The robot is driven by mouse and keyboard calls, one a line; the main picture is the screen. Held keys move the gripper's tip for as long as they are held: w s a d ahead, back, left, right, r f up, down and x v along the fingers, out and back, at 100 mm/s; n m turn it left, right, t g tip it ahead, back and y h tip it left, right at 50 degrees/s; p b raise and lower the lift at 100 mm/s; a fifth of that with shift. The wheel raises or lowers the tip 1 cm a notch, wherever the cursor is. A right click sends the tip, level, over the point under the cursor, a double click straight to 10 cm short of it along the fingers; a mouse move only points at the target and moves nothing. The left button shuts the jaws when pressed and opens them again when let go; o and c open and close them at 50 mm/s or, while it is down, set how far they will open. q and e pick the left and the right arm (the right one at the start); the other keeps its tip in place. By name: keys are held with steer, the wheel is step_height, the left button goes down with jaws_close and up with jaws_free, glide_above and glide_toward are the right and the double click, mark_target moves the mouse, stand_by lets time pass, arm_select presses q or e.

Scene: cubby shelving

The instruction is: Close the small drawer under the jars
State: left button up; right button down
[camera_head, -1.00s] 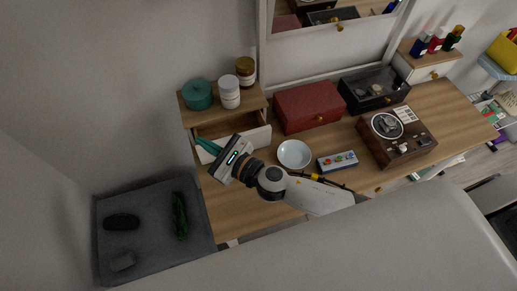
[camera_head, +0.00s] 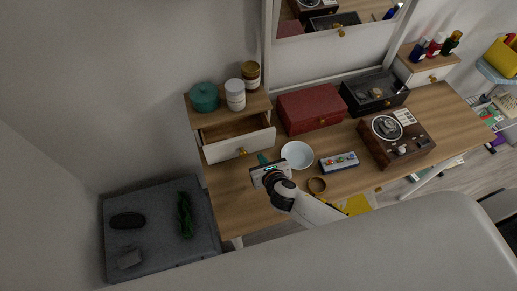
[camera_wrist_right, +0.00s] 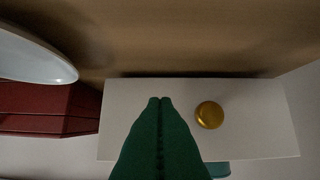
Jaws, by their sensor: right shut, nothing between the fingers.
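The small drawer (camera_head: 222,152) with a white front and gold knob (camera_head: 242,151) stands open under a wooden shelf top (camera_head: 232,113) that carries the jars. Its hollow inside shows in the head view. The jars are a teal lidded pot (camera_head: 204,97), a white jar (camera_head: 235,95) and a brown-gold jar (camera_head: 250,74). My right gripper (camera_head: 263,158) is shut and empty, with green fingers, in front of the drawer's right part. In the right wrist view the fingertips (camera_wrist_right: 160,101) overlap the white front (camera_wrist_right: 250,120), left of the knob (camera_wrist_right: 209,115); contact cannot be told. My left gripper is out of view.
A pale bowl (camera_head: 297,155) sits just right of my gripper. A gold ring (camera_head: 316,186), a small controller-like box (camera_head: 339,162), a red box (camera_head: 312,110) and a turntable (camera_head: 398,137) are on the desk. The desk's front left is clear.

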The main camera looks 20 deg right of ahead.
mark_target(255, 145)
steer(key=w, duration=0.3)
steer(key=shift+w+p, duration=0.3)
steer(key=shift+p, duration=0.05)
